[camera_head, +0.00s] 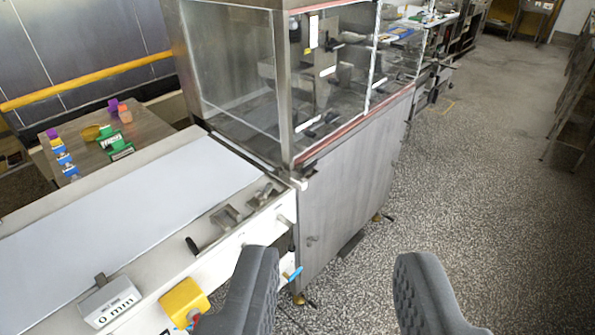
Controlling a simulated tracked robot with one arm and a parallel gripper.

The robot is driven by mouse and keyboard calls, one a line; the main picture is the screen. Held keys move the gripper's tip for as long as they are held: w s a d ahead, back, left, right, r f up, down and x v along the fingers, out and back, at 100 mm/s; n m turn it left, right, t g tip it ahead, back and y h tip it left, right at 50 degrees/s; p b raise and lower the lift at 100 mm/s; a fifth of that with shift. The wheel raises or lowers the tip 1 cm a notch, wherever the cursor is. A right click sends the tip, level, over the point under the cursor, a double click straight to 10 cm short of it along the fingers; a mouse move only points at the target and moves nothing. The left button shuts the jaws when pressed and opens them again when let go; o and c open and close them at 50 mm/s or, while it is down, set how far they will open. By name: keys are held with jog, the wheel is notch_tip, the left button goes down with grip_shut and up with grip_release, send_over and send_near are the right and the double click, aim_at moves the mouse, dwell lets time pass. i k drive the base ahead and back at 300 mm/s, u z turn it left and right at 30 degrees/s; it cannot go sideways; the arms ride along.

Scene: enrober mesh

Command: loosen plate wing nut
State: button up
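My gripper (335,270) is open and empty, its two dark ridged fingers wide apart at the bottom of the view. Between and beyond them is speckled floor; nothing is between the fingers. The enrober (345,205) stands ahead and to the left, a steel cabinet with a clear-walled hood (235,75). Its white belt (120,215) runs out to the lower left. Small metal brackets (225,217) and a dark-handled lever (194,246) sit along the belt's near side. I cannot make out a plate wing nut for certain.
A yellow block (184,301) and a white "0 mm" block (109,302) are at the conveyor's near edge. A table (150,130) with coloured items stands behind the belt. Floor (480,170) at right is clear.

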aim_at(263, 195)
jog(key=z, duration=0.1)
jog(key=i, duration=1.3)
jog(key=u, duration=0.6)
